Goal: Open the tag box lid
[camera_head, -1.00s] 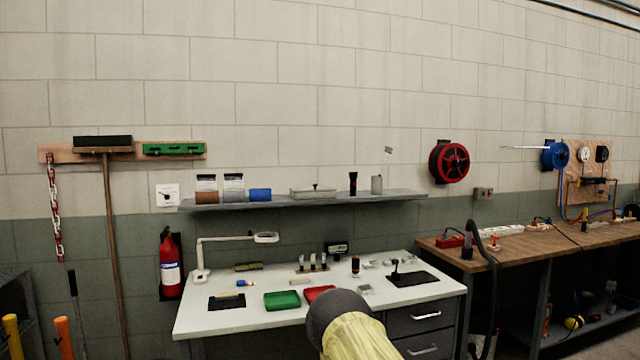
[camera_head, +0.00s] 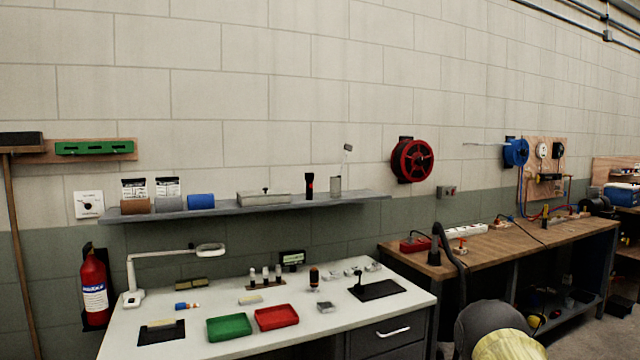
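A flat, pale grey box (camera_head: 264,199) with a small dark knob on top sits on the wall shelf, and it looks like the tag box. Its lid appears to be down, and its inside is hidden. My gripper is not in view. Only a grey and yellow part of my arm shows at the bottom right, well apart from the box.
The grey shelf (camera_head: 225,209) also bears rolls and a dark red-black torch (camera_head: 309,186). Below, the white bench (camera_head: 220,291) holds a green tray (camera_head: 229,327), a red tray (camera_head: 276,317) and a lamp (camera_head: 208,249). A wooden bench (camera_head: 500,243) stands right.

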